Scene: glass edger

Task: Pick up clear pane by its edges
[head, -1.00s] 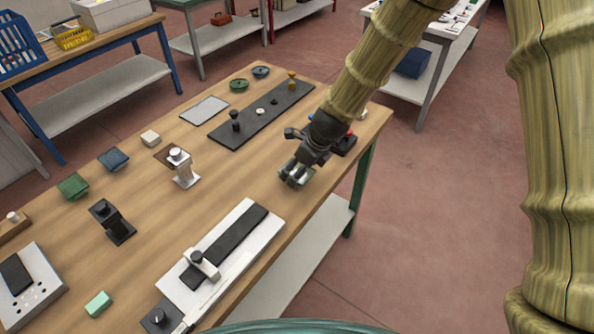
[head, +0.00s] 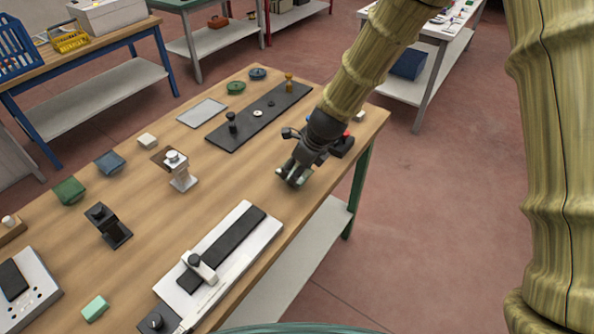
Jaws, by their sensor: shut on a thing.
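My gripper (head: 292,180) is low over the right part of the wooden table (head: 228,182), near its right edge. Its dark fingers point down and are shut on the clear pane (head: 296,182). Only a small greenish, see-through bit of the pane shows at the fingertips; the fingers hide most of it. I cannot tell whether the pane touches the tabletop or is just above it.
A white fixture with a black strip (head: 248,222) lies in front of my gripper. A silver clamp post (head: 181,172) stands to its left. A long black board (head: 272,107) with knobs and a flat grey plate (head: 202,112) lie behind. Red and blue pieces sit close behind my gripper.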

